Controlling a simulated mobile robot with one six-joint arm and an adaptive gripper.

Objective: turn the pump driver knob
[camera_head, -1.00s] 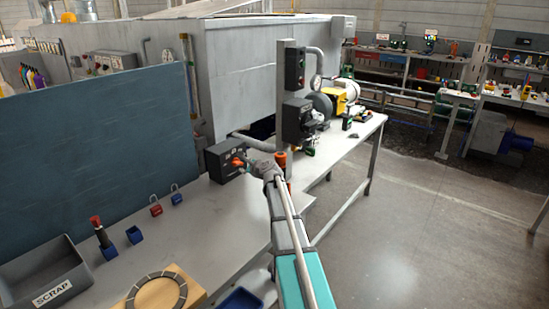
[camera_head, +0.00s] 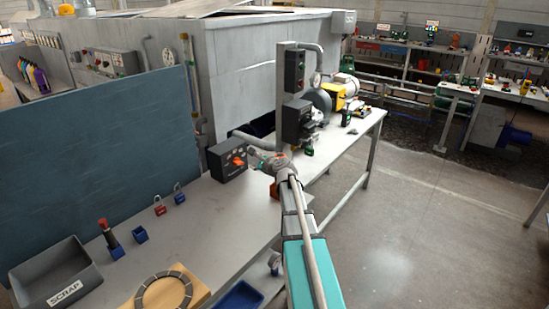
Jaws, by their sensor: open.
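A dark grey control box (camera_head: 224,165) stands on the bench against the grey housing. A small orange-red knob (camera_head: 238,160) sits on its front face. I take it for the pump driver knob; its exact angle is too small to read. My gripper (camera_head: 256,161) is just to the right of the knob, pointing left at the box. It is open and looks empty, with a small gap between it and the knob. My arm reaches up from the bottom of the picture and hides part of the bench edge.
A black unit on a post (camera_head: 297,118) stands behind my gripper. A scrap bin (camera_head: 62,270), a wooden board with a ring (camera_head: 190,290), and red and blue padlocks (camera_head: 160,208) are at the left front. The floor to the right is clear.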

